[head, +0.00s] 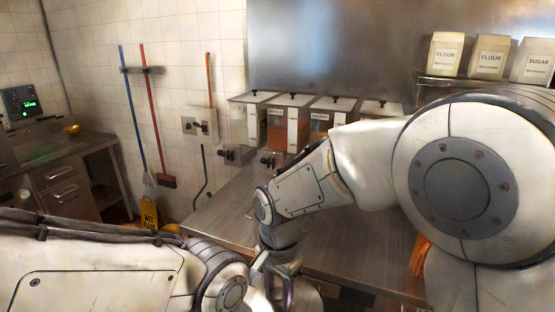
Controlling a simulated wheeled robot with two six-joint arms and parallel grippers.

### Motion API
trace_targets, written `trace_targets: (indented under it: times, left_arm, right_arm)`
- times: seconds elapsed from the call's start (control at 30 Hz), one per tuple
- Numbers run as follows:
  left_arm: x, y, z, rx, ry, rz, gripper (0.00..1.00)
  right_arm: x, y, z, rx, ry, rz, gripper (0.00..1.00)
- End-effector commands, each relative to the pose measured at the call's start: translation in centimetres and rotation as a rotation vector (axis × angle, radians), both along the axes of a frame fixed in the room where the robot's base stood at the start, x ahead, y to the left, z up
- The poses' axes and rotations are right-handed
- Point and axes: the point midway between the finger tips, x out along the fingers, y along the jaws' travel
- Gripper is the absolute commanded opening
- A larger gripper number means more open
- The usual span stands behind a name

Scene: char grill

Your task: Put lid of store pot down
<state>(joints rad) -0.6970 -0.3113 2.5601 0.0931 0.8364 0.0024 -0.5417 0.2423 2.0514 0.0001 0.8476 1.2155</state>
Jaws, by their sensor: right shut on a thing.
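My right gripper (283,282) points down at the bottom centre, in front of the steel counter's left front part. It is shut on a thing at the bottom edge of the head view. A rounded metal shape (309,299) shows there, probably the store pot's lid, but most of it is cut off by the frame and covered by the gripper. I cannot tell whether it touches anything below. My left arm crosses the lower left, and its gripper is out of sight. The store pot cannot be made out apart from this shape.
The steel counter (345,240) is clear in the middle. Several food dispensers (290,125) line its back edge. Flour and sugar boxes (490,57) stand on a shelf at right. A yellow wet-floor sign (149,214) stands on the floor at left, near brooms.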

Motion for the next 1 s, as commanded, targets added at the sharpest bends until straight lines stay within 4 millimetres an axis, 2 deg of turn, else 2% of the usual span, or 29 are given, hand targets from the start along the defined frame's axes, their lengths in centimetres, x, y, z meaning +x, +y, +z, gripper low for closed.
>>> trace_targets:
  times: [0.27,0.47,0.63,0.8,1.0]
  left_arm:
    - [0.0,0.0,-0.5,0.001,0.001,0.000,0.45]
    - [0.0,0.0,-1.1,0.001,0.001,0.000,0.45]
    - [0.0,0.0,-1.7,0.001,0.001,-0.001,0.45]
    - [0.0,0.0,-2.3,0.001,0.001,-0.001,0.45]
    - [0.0,0.0,-2.6,0.001,0.001,-0.001,0.45]
  right_arm:
    - [1.7,-3.1,-3.7,-0.002,0.004,0.092,0.00]
    - [2.9,-6.2,-7.6,-0.002,0.006,0.207,0.00]
    - [3.7,-10.3,-12.4,-0.003,0.010,0.351,0.00]
    - [3.4,-15.0,-17.4,-0.001,0.008,0.523,0.00]
    - [2.7,-17.7,-20.2,-0.002,0.002,0.645,0.00]
